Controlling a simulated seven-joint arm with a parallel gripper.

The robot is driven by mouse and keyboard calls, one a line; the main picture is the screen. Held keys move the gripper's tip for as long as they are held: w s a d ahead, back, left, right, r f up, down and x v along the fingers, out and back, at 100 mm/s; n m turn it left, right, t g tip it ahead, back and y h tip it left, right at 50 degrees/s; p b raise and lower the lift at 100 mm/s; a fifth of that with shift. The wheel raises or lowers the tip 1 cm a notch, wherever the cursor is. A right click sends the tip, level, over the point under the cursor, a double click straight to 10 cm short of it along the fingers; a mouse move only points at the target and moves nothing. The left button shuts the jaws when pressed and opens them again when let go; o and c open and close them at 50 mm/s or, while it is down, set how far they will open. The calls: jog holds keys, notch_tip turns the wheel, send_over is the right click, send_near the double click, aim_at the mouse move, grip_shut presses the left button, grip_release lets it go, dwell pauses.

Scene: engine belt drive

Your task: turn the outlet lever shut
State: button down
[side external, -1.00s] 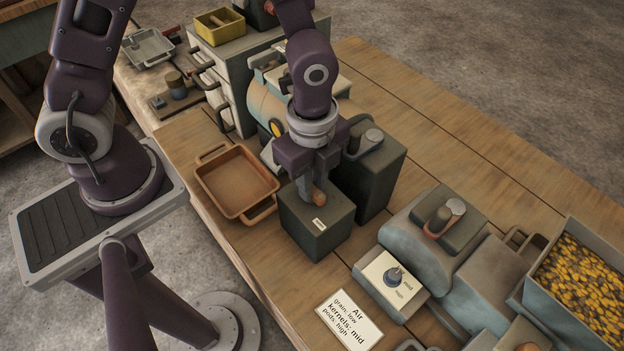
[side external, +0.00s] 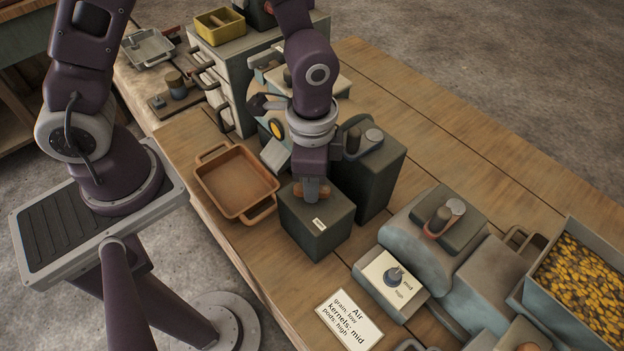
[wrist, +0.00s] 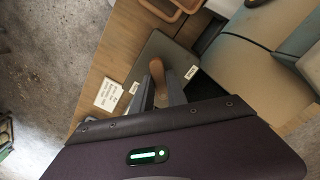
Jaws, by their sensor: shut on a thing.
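The outlet lever (side external: 299,189) is a wooden handle on top of a dark green-grey box (side external: 318,225) with a small white label on its front. My gripper (side external: 312,196) points straight down over the box top and is shut on the lever, whose wooden ends show on both sides of the finger. In the wrist view the rounded lever end (wrist: 157,70) sticks out between my two fingers (wrist: 160,92). Part of the lever and its pivot are hidden by my gripper. Small labels show at two edges of the box top.
A taller dark box (side external: 373,180) with a capped post stands close behind to the right. An orange tray (side external: 237,181) lies to the left. An instruction card (side external: 349,319) and a dial box (side external: 391,285) are in front. Bare wood lies between the box and the card.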

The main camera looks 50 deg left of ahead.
jog(key=n, duration=0.4)
jog(key=shift+n, duration=2.5)
jog(key=c, duration=1.3)
grip_release()
jog(key=shift+r, duration=0.15)
notch_tip(320, 180, up, 6)
jog(key=shift+r, duration=0.45)
